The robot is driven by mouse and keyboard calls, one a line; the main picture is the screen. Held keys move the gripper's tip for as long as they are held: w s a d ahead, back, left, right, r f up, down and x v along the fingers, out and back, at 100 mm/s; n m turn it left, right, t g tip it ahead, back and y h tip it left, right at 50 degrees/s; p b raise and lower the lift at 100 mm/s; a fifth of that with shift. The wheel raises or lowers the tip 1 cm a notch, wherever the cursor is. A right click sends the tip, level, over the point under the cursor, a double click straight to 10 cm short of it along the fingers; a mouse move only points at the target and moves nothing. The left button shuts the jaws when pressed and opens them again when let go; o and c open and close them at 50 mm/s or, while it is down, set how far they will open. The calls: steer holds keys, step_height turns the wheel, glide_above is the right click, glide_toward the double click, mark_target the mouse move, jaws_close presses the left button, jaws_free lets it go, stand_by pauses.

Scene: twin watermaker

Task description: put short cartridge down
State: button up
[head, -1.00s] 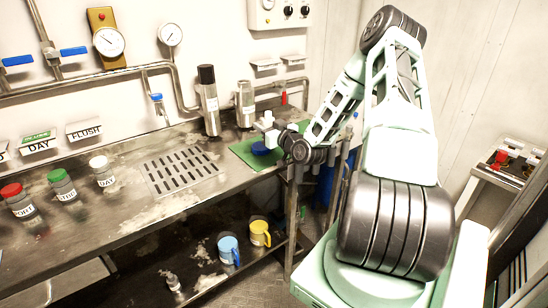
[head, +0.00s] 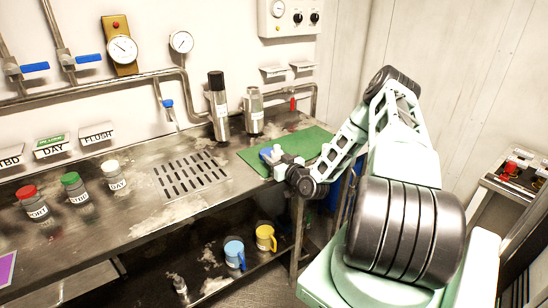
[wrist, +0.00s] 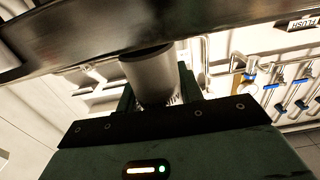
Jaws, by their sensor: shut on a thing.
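My gripper (head: 277,157) is low over the near edge of the green mat (head: 304,142) on the bench in the head view. In the wrist view it (wrist: 157,88) is shut on a plain grey cylinder, the short cartridge (wrist: 148,74), between its two fingers. The cartridge's far end is close to a dark surface; I cannot tell if they touch. In the head view the gripper hides most or all of the cartridge. A blue item (head: 265,154) shows beside the gripper, partly covered.
A tall black-topped cylinder (head: 218,108) and a grey cylinder (head: 252,110) stand at the back of the bench (head: 140,200). A slotted drain (head: 190,175) lies left of the mat. Red, green and white-capped jars stand further left. Blue and yellow mugs are on the shelf below.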

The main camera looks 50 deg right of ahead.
steer(key=shift+f, duration=0.15)
steer(key=o, duration=1.1)
steer(key=shift+c, duration=0.2)
